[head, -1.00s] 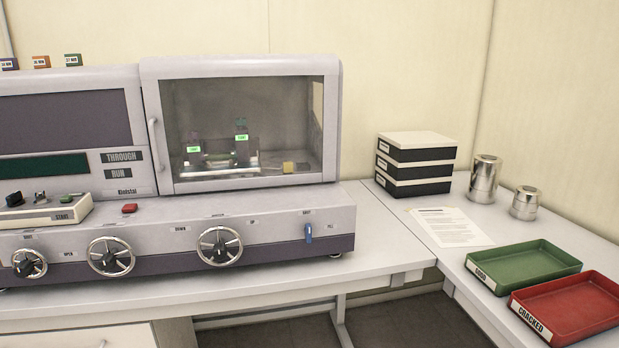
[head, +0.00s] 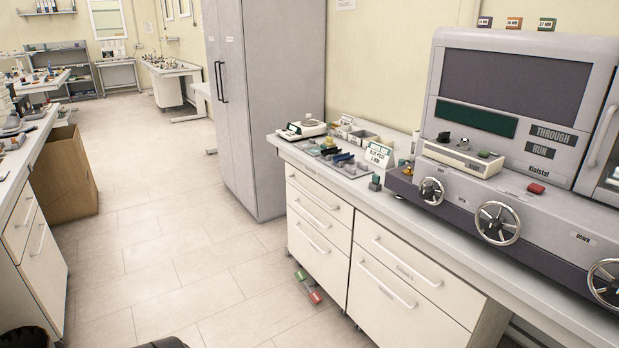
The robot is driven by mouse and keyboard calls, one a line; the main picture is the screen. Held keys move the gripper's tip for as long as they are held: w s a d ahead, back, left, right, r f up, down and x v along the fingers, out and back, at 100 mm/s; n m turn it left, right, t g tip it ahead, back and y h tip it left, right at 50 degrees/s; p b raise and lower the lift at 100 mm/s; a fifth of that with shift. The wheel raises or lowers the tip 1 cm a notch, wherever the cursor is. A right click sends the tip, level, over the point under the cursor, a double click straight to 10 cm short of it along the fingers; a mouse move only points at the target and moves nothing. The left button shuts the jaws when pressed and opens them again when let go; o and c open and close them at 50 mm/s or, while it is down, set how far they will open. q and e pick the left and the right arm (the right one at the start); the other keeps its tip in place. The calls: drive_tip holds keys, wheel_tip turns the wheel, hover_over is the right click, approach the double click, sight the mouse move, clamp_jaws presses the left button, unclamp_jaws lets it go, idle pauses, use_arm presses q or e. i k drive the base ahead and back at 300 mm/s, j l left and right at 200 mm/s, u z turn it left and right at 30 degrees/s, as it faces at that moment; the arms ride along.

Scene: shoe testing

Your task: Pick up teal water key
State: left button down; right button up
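I cannot make out a teal water key for certain. Several small grey, dark blue and greenish pieces (head: 345,160) lie on the left end of the bench (head: 403,203), too small to tell apart. A small grey block with a green top (head: 375,183) stands at the bench's front edge, below a white sign (head: 379,154) with green lettering. Neither of my grippers is in view.
The grey machine (head: 470,185) with handwheels fills the bench's right. A scale (head: 303,130) stands at its left end. A tall grey cabinet (head: 265,110) is behind. A green-and-red object (head: 308,288) lies on the floor. Open floor (head: 170,240) is left of the drawers.

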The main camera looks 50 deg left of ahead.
sight(377, 179)
drive_tip(key=u, duration=1.25)
drive_tip(key=i+z, duration=0.3)
drive_tip(key=i, duration=0.3)
